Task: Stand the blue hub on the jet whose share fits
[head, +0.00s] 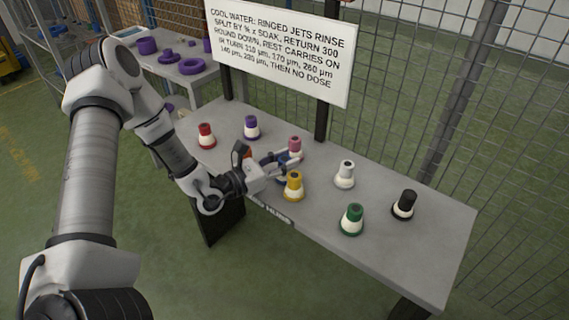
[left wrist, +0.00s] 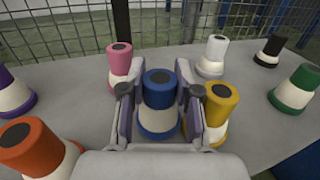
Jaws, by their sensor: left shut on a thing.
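My left gripper (head: 280,158) is shut on the blue hub (left wrist: 158,90). The hub has a blue top with a dark end, a white middle and a blue base. It is upright between the two fingers in the left wrist view. In the head view the fingers mostly hide it, and I cannot tell whether it touches the table. The pink piece (head: 295,146) is just behind it, and the yellow piece (head: 294,188) is close beside the fingers. An orange piece (left wrist: 30,148) is near the gripper. No part is labelled as a jet. My right gripper is not in view.
The grey table (head: 420,255) also bears red (head: 206,135), purple (head: 251,127), white (head: 345,176), green (head: 352,220) and black (head: 404,206) pieces. A sign (head: 280,50) about ringed jets and splits stands behind. A mesh fence (head: 400,120) borders the back. The table's right end is clear.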

